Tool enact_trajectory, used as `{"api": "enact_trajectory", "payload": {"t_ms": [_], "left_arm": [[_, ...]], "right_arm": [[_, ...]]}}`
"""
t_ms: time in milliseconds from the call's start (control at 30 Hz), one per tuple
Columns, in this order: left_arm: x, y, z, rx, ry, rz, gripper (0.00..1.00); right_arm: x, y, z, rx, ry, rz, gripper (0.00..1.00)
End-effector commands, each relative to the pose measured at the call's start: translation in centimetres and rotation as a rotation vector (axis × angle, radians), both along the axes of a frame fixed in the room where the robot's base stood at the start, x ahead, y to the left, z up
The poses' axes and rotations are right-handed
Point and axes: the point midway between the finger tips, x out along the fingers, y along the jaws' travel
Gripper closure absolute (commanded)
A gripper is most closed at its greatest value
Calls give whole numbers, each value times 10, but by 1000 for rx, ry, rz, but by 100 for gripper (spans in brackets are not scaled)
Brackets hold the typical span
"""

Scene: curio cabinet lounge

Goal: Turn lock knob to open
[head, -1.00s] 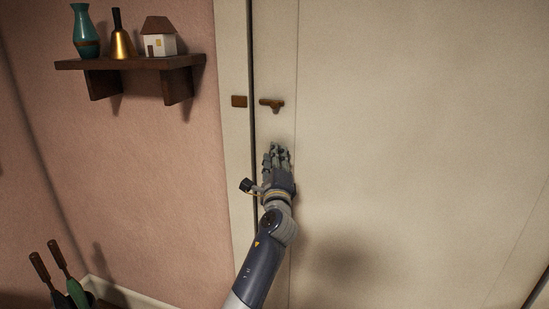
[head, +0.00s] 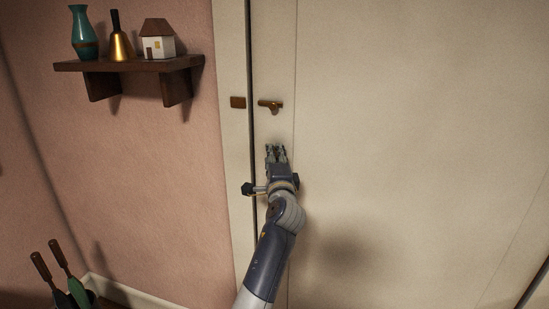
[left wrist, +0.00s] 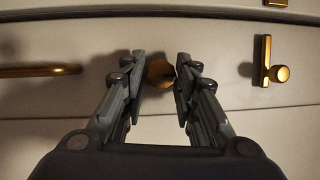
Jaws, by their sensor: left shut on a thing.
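A round brass knob (left wrist: 159,72) sits on the pale door (head: 400,120), between my left gripper's fingertips in the left wrist view. My left gripper (head: 276,149) is shut on this knob, with a finger on either side of it. In the head view the gripper hides the knob. A brass latch (head: 270,104) with a small round grip is just above the gripper on the door; it also shows at the right of the left wrist view (left wrist: 264,62). My right gripper is in neither view.
A brass bar handle (left wrist: 40,71) is at the left of the wrist view. A small brass plate (head: 238,102) is on the frame beside the dark door gap. A wooden shelf (head: 130,65) holds a vase, bell and toy house. Long-handled items (head: 62,275) stand lower left.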

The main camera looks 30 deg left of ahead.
Motion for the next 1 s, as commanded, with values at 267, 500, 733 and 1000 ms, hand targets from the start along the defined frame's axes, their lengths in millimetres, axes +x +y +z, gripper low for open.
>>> {"api": "enact_trajectory", "payload": {"t_ms": [267, 500, 733, 1000], "left_arm": [[0, 0, 1, 0, -1, 1, 63], [0, 0, 0, 1, 0, 1, 52], [-4, -3, -1, 1, 1, 0, 52], [-39, -25, -6, 0, 0, -2, 52]], "right_arm": [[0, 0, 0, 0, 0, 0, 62], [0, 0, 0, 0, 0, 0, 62], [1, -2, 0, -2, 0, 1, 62], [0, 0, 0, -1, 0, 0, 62]]}}
